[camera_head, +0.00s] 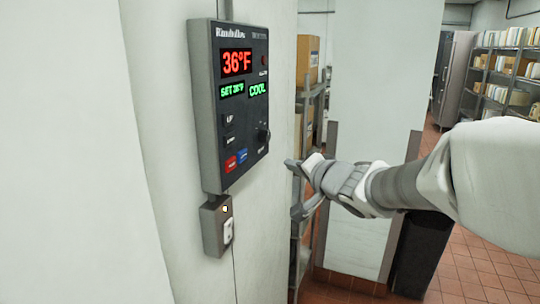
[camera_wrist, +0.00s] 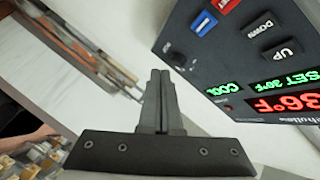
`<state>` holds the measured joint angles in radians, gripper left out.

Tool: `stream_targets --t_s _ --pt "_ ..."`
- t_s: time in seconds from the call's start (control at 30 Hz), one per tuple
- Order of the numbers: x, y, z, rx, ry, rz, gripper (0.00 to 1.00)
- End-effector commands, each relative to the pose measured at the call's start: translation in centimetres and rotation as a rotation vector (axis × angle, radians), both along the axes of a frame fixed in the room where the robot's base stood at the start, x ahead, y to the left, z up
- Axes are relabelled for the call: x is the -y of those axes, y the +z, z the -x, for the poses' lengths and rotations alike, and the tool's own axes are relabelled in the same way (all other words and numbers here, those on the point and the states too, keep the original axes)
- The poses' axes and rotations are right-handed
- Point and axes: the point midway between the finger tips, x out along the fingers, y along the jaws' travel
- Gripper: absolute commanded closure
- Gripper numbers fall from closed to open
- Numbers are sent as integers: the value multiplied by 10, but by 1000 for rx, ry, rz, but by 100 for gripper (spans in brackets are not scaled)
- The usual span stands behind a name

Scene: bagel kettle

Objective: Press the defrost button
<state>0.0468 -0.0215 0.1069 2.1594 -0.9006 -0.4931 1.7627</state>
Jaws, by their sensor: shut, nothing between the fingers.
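In the wrist view the panel is upside down, with the blue button (camera_wrist: 204,22) and red button (camera_wrist: 228,4) at the top. My gripper (camera_head: 291,164) is to the right of the panel, apart from it. Its fingers (camera_wrist: 160,73) are shut together and empty, clear of the buttons.
UP (camera_head: 228,120) and DOWN (camera_head: 229,139) buttons and a black knob (camera_head: 263,134) are also on the panel. A small grey switch box (camera_head: 212,228) is below it. Shelves with boxes (camera_head: 307,60) stand behind my gripper. Open tiled floor (camera_head: 455,265) lies at right.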

Motion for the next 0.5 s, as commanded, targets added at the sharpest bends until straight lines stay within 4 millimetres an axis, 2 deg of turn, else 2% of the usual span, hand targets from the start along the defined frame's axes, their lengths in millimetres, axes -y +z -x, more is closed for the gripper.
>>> stream_targets --t_s 0.27,0.5 --pt "-6 -2 -2 2 1 1 100" --pt "-35 -6 -13 3 3 1 100"
